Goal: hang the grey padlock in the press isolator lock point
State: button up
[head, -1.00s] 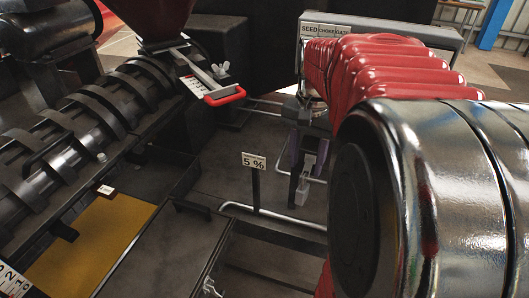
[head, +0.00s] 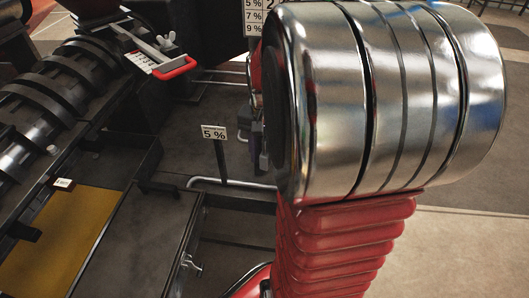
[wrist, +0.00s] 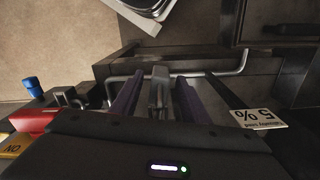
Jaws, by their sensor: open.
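In the wrist view, my gripper (wrist: 159,77) is open, its two purple fingers spread apart. A narrow grey piece (wrist: 158,90) shows between them; it could be the grey padlock, but I cannot tell, nor whether a finger touches it. I cannot tell which is the isolator lock point. In the head view, my arm hides most of the gripper.
A "5 %" sign (head: 213,132) stands on a post, also in the wrist view (wrist: 259,119) right of the fingers. A bent metal rail (head: 230,183) runs near its foot. The press's ribbed barrel (head: 45,100) and red-handled gate (head: 172,68) are at left. Open floor (head: 460,250) is at right.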

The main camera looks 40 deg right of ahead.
jog(key=shift+c, duration=0.5)
grip_shut()
dwell(0.3)
